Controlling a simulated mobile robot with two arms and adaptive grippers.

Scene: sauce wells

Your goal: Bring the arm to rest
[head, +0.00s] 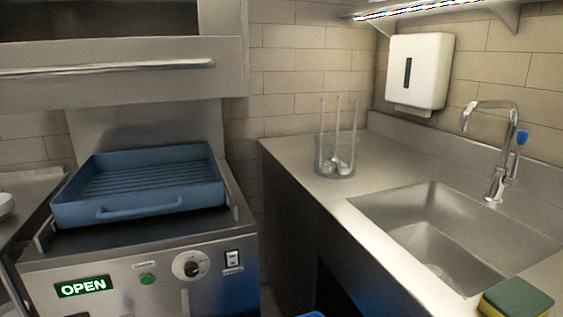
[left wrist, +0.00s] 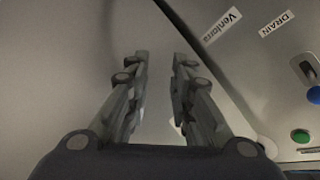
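My left gripper (left wrist: 160,58) shows in the left wrist view, with its two dark grey fingers apart and nothing between them. A plain metal surface lies beyond the fingertips, and they do not visibly hold anything. Neither of my grippers shows in the head view. My right gripper is in no view.
A blue ridged tray (head: 135,213) sits on the metal appliance (head: 215,290) at left. A clear container (head: 335,166) with utensils stands on the counter (head: 290,157). Right are a sink (head: 440,250), a faucet (head: 497,180) and a sponge (head: 517,300). Counter left of the sink is mostly clear.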

